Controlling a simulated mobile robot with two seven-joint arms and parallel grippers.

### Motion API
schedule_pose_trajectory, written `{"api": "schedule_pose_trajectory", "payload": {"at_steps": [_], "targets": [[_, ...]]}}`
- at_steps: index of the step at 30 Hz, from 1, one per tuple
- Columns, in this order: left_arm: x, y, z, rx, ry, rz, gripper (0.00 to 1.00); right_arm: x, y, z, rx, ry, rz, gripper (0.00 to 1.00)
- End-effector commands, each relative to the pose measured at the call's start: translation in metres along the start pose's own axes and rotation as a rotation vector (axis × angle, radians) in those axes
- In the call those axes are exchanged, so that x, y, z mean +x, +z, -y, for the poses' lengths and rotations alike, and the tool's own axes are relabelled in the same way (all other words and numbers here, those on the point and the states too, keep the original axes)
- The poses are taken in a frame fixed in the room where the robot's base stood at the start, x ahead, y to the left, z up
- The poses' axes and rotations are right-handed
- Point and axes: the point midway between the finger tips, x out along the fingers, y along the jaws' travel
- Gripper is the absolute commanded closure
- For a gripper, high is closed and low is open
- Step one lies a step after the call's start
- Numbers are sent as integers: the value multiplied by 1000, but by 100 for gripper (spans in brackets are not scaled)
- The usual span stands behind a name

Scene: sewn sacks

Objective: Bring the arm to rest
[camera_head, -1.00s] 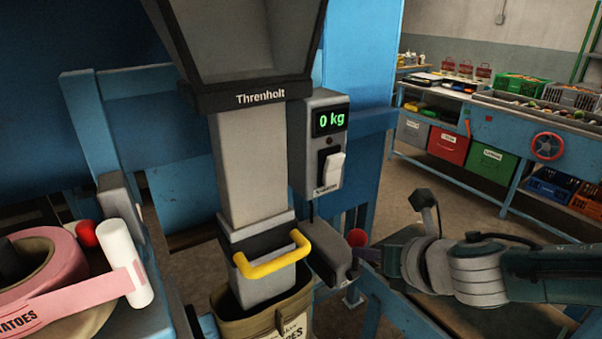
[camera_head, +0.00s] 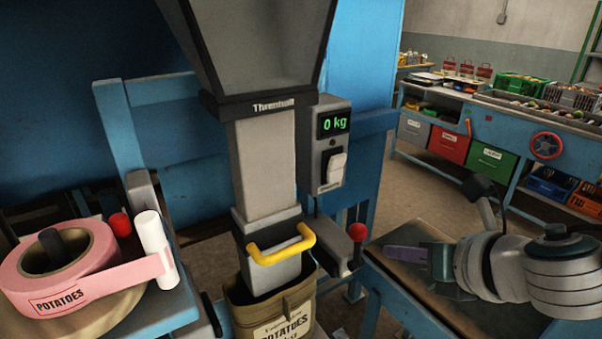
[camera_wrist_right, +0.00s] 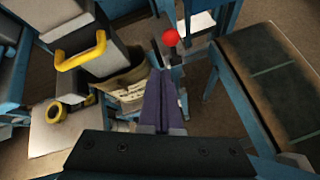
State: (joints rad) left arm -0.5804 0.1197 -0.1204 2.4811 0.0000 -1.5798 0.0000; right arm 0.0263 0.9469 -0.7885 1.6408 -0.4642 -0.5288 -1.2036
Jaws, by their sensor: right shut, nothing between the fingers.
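My right arm comes in from the right in the head view. Its gripper (camera_head: 404,254) is shut and empty, its purple fingers pointing left over the dark-topped bench. In the right wrist view the gripper (camera_wrist_right: 163,84) shows its fingers together, with nothing between them. It is apart from the red-knobbed lever (camera_head: 358,232) and from the brown potato sack (camera_head: 285,309) under the filling spout. My left gripper is not in view.
The weigher's yellow handle (camera_head: 281,246) is in front of the spout, and its display (camera_head: 335,123) reads 0 kg. A pink label roll (camera_head: 57,268) lies at the left. The dark bench top (camera_head: 425,290) is under my right arm. Crates and a worktable stand at the back right.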

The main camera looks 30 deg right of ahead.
Motion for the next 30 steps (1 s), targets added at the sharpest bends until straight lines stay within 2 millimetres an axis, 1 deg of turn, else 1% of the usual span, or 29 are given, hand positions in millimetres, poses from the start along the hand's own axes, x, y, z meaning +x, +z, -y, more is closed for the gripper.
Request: {"api": "schedule_pose_trajectory", "payload": {"at_steps": [15, 17, 18, 20, 21, 23, 24, 26, 27, 30], "targets": [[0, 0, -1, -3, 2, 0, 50, -1, 0, 0, 2, 0, -1, 100], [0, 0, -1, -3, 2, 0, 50, -2, -2, -4, 31, 0, -2, 100], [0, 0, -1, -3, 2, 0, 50, -3, -6, -10, 84, 1, -3, 100], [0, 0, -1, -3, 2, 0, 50, -8, -15, -25, 235, -7, -8, 100], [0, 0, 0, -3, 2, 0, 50, -14, -22, -38, 387, -19, -15, 100], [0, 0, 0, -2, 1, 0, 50, -26, -36, -57, 677, -61, -30, 100], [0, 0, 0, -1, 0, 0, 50, -38, -44, -67, 889, -102, -43, 100], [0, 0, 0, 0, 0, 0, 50, -56, -56, -76, 1197, -184, -59, 100], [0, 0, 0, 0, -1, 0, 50, -68, -64, -80, 1380, -245, -67, 100], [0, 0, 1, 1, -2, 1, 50, -98, -80, -83, 1766, -401, -71, 100]]}}
